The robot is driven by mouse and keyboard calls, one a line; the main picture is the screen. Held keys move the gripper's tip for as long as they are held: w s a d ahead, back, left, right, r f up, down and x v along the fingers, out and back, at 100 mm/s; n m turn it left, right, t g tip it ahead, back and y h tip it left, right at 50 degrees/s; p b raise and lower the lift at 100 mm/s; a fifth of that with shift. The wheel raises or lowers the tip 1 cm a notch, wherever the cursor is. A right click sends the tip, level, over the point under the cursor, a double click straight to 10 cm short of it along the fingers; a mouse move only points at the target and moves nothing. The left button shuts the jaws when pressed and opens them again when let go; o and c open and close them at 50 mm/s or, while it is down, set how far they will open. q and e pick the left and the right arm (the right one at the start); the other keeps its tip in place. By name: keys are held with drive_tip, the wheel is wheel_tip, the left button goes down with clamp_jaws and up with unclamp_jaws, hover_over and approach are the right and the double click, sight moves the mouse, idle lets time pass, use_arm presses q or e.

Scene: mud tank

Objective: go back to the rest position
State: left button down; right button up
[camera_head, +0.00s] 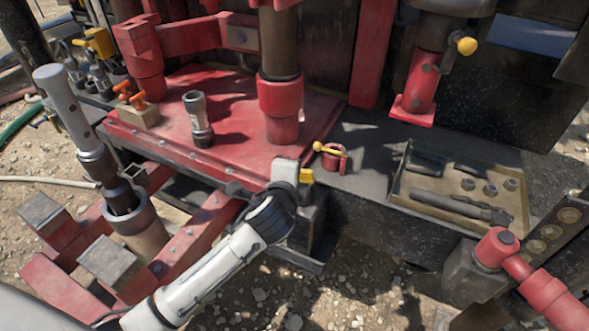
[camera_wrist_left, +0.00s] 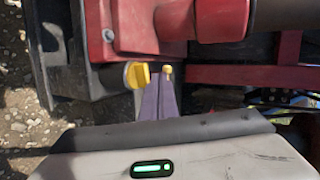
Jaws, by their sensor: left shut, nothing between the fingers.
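My left arm (camera_head: 205,275) reaches in from the bottom left of the head view. Its wrist is at the front edge of the red deck plate (camera_head: 225,92); its fingertips cannot be made out there. In the left wrist view my left gripper (camera_wrist_left: 159,80) is shut and empty, its narrow fingers together. The fingertips appear close to a yellow cap (camera_wrist_left: 137,74) and a small yellow ball in the picture; I cannot tell if they touch. A yellow part (camera_head: 306,175) shows beside the wrist in the head view. My right gripper is not in view.
A red clamp with a yellow handle (camera_head: 330,152) stands right of the wrist. A tray (camera_head: 420,199) of tools lies at right. Red posts rise behind. Gravel is open below.

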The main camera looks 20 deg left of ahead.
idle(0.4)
use_arm(q)
drive_tip(key=s+d+f+n+g+h, duration=0.35)
drive_tip(key=s+f+n, duration=0.25)
drive_tip(key=s+f, duration=0.9)
drive_tip(key=s+f+n, duration=0.3)
drive_tip(key=s+n, duration=0.1)
drive_tip(key=s, duration=0.3)
drive_tip(key=s+f+n+h, duration=0.1)
drive_tip(key=s+f+n, duration=0.2)
drive_tip(key=s, duration=0.4)
drive_tip(key=shift+s+a+n, duration=0.15)
drive_tip(key=shift+a+n, duration=0.05)
drive_tip(key=shift+n, duration=0.2)
drive_tip(key=shift+g, duration=0.25)
